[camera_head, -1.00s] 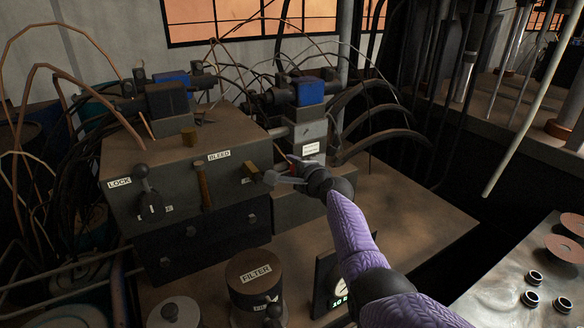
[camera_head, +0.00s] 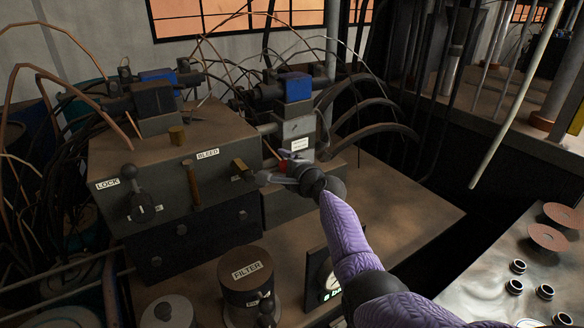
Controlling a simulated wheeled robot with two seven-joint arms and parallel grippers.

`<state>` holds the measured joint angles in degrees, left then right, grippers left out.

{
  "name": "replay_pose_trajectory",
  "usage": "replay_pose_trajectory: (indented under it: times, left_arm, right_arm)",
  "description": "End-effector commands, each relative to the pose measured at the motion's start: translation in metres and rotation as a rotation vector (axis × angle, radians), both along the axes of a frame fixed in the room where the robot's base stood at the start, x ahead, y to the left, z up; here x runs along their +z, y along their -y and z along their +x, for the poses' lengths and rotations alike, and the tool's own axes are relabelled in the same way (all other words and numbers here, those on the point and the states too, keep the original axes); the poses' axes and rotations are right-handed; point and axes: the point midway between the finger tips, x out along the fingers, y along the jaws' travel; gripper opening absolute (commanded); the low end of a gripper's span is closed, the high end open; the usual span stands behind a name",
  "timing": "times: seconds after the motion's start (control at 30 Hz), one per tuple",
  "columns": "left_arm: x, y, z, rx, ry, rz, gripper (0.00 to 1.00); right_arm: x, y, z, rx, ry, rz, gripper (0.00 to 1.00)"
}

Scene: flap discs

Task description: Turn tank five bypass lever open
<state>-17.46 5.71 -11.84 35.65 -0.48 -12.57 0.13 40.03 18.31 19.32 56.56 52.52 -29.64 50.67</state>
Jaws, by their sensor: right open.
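My right gripper (camera_head: 274,168) comes in from the lower right on a purple-sleeved arm. Its jaws are open, beside the right end of the dark valve box (camera_head: 165,180). A small red part (camera_head: 282,165) shows by the fingers; I cannot tell whether they touch it. A brass-coloured handle (camera_head: 243,170) sticks out of the box face just left of the fingertips. A longer brown lever (camera_head: 192,184) hangs upright under the BLEED label (camera_head: 208,153). A black ball-ended lever (camera_head: 131,180) stands by the LOCK label (camera_head: 108,183). No label reading bypass is legible. My left gripper is not in view.
Blue-topped valves (camera_head: 298,88) with hoses rise behind. Bare bench top (camera_head: 400,205) lies to the right. Flap discs (camera_head: 548,237) and black rings lie on a metal table.

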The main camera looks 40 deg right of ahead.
Motion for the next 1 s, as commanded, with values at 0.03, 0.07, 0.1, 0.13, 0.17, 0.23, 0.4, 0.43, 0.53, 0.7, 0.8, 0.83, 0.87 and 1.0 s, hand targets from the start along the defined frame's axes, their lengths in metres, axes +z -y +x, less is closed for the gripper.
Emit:
replay_pose_trajectory:
  times: [0.03,0.07,0.1,0.13,0.17,0.23,0.4,0.43,0.53,0.7,0.8,0.83,0.87,1.0]
  left_arm:
    - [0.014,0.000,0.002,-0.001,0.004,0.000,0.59]
    - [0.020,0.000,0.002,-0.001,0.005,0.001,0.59]
    - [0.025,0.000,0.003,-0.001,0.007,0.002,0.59]
    - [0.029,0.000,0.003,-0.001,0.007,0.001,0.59]
    - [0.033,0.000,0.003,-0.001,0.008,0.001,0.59]
    - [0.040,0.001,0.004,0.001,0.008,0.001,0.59]
    - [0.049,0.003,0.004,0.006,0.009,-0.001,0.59]
    - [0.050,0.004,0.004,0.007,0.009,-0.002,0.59]
    - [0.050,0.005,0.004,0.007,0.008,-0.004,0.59]
    - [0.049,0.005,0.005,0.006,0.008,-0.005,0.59]
    - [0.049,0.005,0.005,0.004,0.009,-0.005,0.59]
    - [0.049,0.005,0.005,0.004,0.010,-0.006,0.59]
    - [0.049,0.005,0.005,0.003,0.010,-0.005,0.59]
    - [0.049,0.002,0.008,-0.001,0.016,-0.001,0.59]
  right_arm:
    - [0.009,0.000,-0.009,-0.001,0.000,-0.002,0.81]
    - [0.011,-0.001,-0.015,0.000,0.000,-0.003,0.81]
    - [0.012,-0.002,-0.023,0.001,-0.001,-0.002,0.81]
    - [0.013,-0.002,-0.029,0.000,-0.001,-0.001,0.81]
    - [0.015,-0.002,-0.035,0.001,-0.001,-0.002,0.81]
    - [0.016,-0.003,-0.050,0.000,-0.001,-0.001,0.81]
    - [0.019,-0.005,-0.078,0.000,-0.001,0.000,0.81]
    - [0.019,-0.005,-0.081,0.001,-0.001,0.000,0.81]
    - [0.018,-0.005,-0.085,0.001,-0.001,0.000,0.81]
    - [0.018,-0.005,-0.085,0.001,-0.001,0.000,0.81]
    - [0.018,-0.005,-0.084,0.001,-0.001,0.000,0.81]
    - [0.018,-0.005,-0.084,0.001,-0.001,0.000,0.81]
    - [0.018,-0.005,-0.084,0.001,-0.001,0.000,0.81]
    - [0.018,-0.005,-0.084,0.001,-0.001,0.000,0.81]
